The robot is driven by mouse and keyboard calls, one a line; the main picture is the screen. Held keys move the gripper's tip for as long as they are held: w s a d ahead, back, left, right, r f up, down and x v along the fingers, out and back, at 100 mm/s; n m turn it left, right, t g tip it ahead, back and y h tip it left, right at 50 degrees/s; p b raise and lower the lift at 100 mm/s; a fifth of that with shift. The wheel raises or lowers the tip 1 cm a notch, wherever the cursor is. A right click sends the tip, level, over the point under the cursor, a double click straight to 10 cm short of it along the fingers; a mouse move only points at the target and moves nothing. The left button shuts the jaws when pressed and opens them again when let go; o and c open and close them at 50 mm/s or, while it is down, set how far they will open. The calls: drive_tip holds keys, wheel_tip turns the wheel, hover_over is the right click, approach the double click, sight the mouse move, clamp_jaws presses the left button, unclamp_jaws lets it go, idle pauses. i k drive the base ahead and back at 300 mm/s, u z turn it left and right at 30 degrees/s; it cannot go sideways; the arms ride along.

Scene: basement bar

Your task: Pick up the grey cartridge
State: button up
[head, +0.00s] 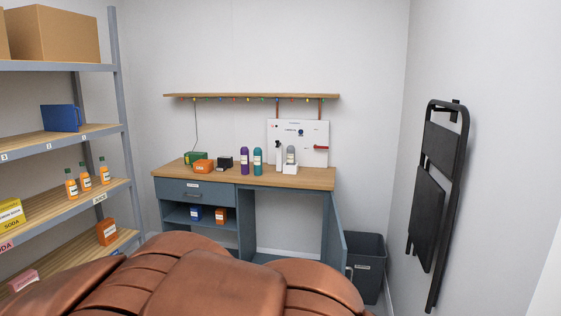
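A small grey cylinder (291,155), which looks like the grey cartridge, stands upright at the right part of the wooden bench top (310,179). Its lower end is at a white block or holder (290,169); I cannot tell if it sits in it or behind it. A purple bottle (244,161) and a teal bottle (257,162) stand to its left. My gripper is not in view.
A brown padded shape (215,285) fills the bottom foreground. The bench's right cabinet door (333,245) hangs open, beside a dark bin (367,266). Shelves (115,130) stand left; a folded black chair (435,190) hangs right.

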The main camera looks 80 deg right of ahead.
sight(290, 149)
drive_tip(key=z, duration=2.6)
drive_tip(key=i, duration=3.3)
drive_tip(key=u, duration=0.25)
